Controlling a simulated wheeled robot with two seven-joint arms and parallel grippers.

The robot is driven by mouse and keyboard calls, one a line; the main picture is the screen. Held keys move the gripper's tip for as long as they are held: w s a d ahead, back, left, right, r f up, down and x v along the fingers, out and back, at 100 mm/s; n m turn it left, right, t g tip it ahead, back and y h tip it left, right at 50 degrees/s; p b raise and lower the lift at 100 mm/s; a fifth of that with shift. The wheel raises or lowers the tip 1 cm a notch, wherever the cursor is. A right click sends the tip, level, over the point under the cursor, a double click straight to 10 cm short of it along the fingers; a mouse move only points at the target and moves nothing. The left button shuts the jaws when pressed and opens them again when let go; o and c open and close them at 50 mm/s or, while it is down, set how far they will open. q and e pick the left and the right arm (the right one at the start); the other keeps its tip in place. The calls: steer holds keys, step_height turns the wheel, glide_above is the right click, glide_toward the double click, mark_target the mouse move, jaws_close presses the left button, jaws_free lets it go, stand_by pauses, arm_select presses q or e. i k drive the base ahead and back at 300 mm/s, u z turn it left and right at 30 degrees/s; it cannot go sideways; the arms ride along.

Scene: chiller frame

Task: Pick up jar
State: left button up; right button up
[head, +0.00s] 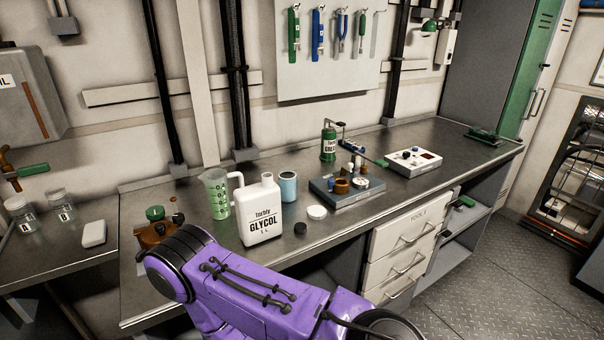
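Two clear glass jars with labels stand upright on the left counter: one jar (22,215) at the far left and another jar (61,207) just right of it. A small light-blue cylindrical container (288,187), possibly also a jar, stands on the main bench behind the white glycol jug (262,212). A round white lid (317,212) lies on the bench in front of it. A purple arm link of mine crosses the bottom middle of the view. Neither gripper shows, and nothing is seen held.
A green graduated beaker (216,194) stands left of the jug. A brown device with a green knob (155,226) sits by the bench's left part. A black cap (300,228), a tool tray (346,192) and a control box (413,161) lie to the right. A white block (94,233) is near the jars.

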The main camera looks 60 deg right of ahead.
mark_target(288, 179)
steer(key=z, duration=0.9)
steer(key=i, duration=0.8)
steer(key=z, duration=0.9)
